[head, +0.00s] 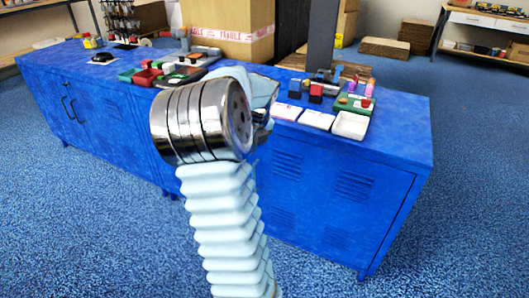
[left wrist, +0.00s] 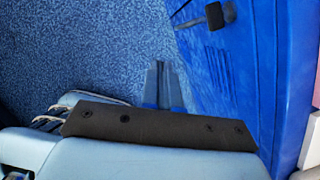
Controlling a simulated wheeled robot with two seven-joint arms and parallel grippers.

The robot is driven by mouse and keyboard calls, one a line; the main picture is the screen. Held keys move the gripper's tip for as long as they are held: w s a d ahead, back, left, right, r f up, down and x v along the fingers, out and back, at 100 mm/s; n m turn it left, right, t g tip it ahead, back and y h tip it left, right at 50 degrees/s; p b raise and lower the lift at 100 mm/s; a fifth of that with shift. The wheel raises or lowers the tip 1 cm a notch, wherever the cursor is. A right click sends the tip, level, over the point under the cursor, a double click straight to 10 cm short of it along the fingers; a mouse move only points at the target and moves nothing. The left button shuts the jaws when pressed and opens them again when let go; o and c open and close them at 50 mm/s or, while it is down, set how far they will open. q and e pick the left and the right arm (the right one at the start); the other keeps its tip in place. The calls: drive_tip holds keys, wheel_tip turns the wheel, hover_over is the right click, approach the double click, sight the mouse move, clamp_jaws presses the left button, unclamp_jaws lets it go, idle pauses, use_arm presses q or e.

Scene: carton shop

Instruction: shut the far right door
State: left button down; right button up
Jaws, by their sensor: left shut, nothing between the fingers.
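The far right door (head: 320,205) is a blue louvred panel on the right end of the long blue cabinet (head: 405,145). It looks close to flush in the head view; I cannot tell whether a small gap remains. My arm hides its left part. In the left wrist view, a blue louvred panel (left wrist: 205,60) with a black handle (left wrist: 215,14) runs down the right side. My left gripper (left wrist: 162,80) is shut and empty, over the blue floor, left of that panel and apart from it. In the head view my arm hides its fingers. My right gripper is in neither view.
A dark post (head: 322,35) rises behind. Closed doors with black handles (head: 68,105) are at the left. The blue carpet (head: 470,200) at right is clear.

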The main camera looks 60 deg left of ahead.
use_arm(q)
drive_tip(key=v, duration=0.9)
drive_tip(key=shift+s+a+p, duration=0.2)
drive_tip(key=shift+s+p, duration=0.2)
drive_tip(key=shift+s, duration=0.2)
drive_tip(key=shift+w, duration=0.1)
drive_tip(key=w+d+f+n+t+h, duration=0.25)
drive_tip(key=w+d+f+n, duration=0.25)
drive_tip(key=w+d+f, duration=1.85)
drive_tip(key=s+d+f+n+h, duration=0.35)
drive_tip(key=d+f+n, duration=0.25)
drive_tip(key=d+f, duration=0.9)
drive_tip(key=s+d+f+n+h, duration=0.1)
drive_tip(key=s+d+f+n, duration=0.1)
drive_tip(key=s+d, duration=0.3)
drive_tip(key=s+d+f+n+g, duration=0.1)
drive_tip(key=s+d+f+n, duration=0.2)
drive_tip(key=s+d+n, duration=0.2)
drive_tip(key=d, duration=0.3)
drive_tip(key=shift+s+h, duration=0.4)
